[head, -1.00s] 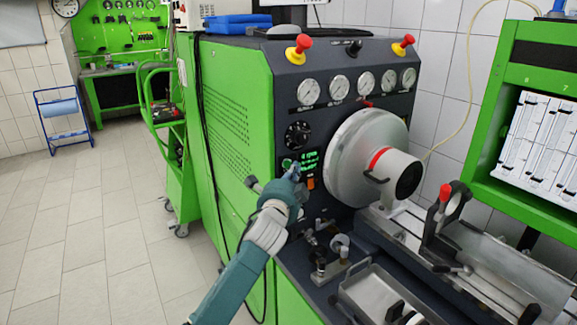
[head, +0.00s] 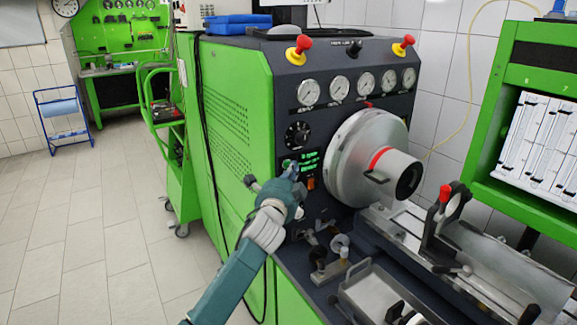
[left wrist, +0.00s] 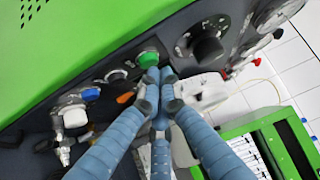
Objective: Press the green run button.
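The green run button (left wrist: 148,59) is a round green cap on the dark panel in the left wrist view. In the head view the button (head: 287,163) shows as a small green spot left of the lit green display. My left gripper (head: 294,171) is at the panel just below and right of it. In the left wrist view the fingertips of my left gripper (left wrist: 160,76) are together with nothing between them, at the button's lower right edge. I cannot tell whether they touch it. My right gripper is not in view.
A blue button (left wrist: 91,94) and an orange switch (left wrist: 126,98) lie near the green one. A black dial (head: 297,134) sits above. The large silver drum (head: 350,165) stands close on the right. Red-yellow knobs (head: 299,48) top the panel. Open floor lies left.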

